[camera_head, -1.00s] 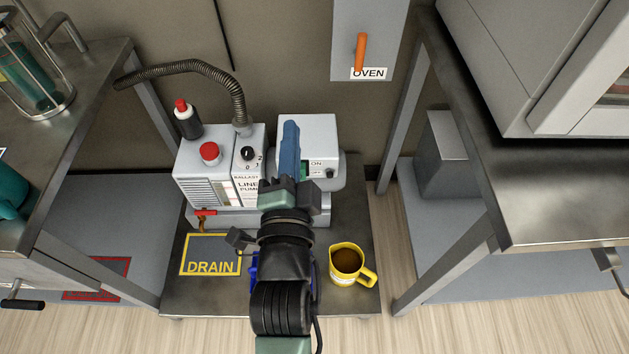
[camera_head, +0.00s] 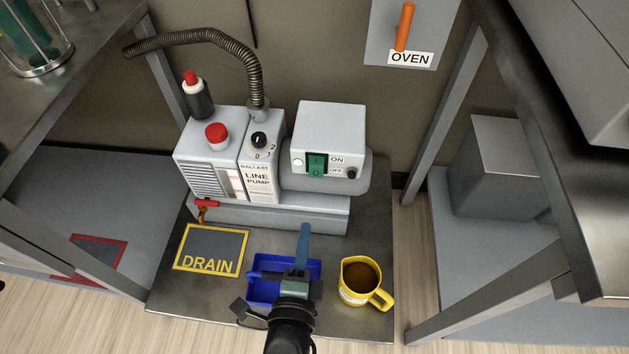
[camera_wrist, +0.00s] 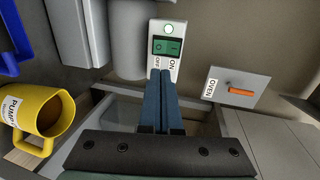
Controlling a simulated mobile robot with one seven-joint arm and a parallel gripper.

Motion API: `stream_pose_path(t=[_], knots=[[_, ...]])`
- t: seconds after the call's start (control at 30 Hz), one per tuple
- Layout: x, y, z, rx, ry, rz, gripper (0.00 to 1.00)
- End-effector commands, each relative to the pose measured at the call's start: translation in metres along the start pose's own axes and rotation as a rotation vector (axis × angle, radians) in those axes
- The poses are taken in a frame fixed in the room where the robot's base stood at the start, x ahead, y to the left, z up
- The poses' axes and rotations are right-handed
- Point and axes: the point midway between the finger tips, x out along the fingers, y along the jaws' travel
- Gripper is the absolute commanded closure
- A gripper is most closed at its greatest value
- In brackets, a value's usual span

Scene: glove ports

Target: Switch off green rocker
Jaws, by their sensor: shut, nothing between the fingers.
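The green rocker (camera_head: 316,166) sits on the front of a white switch box on the line pump, between a lit lamp (camera_head: 298,162) and the ON and OFF labels. It also shows in the wrist view (camera_wrist: 167,46), just beyond my fingertips, with the lamp (camera_wrist: 169,28) glowing pale green. Which half is pressed in I cannot tell for sure. My gripper (camera_head: 304,230) has its blue fingers together and empty. In the head view it is below the rocker and apart from it, over the blue tray (camera_head: 262,290). The fingers (camera_wrist: 166,75) point toward the switch panel in the wrist view.
A yellow mug (camera_head: 352,299) of brown liquid stands right of my gripper. The DRAIN plate (camera_head: 185,262) lies at left. The pump has a black knob (camera_head: 258,140) and red-capped parts. An orange OVEN handle (camera_head: 404,27) is on the wall. Steel benches flank both sides.

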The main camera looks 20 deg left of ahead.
Motion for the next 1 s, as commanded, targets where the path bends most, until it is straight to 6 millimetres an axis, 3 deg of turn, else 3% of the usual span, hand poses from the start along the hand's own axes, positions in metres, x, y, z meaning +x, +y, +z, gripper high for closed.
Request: stream_pose_path(t=[0.17, 0.7, 1.0], knots=[[0.012, 0.001, 0.0, -0.001, -0.001, -0.003, 1.0], [0.106, 0.001, 0.001, 0.0, -0.002, -0.003, 1.0], [0.137, 0.0, 0.0, -0.002, 0.0, -0.001, 1.0]])
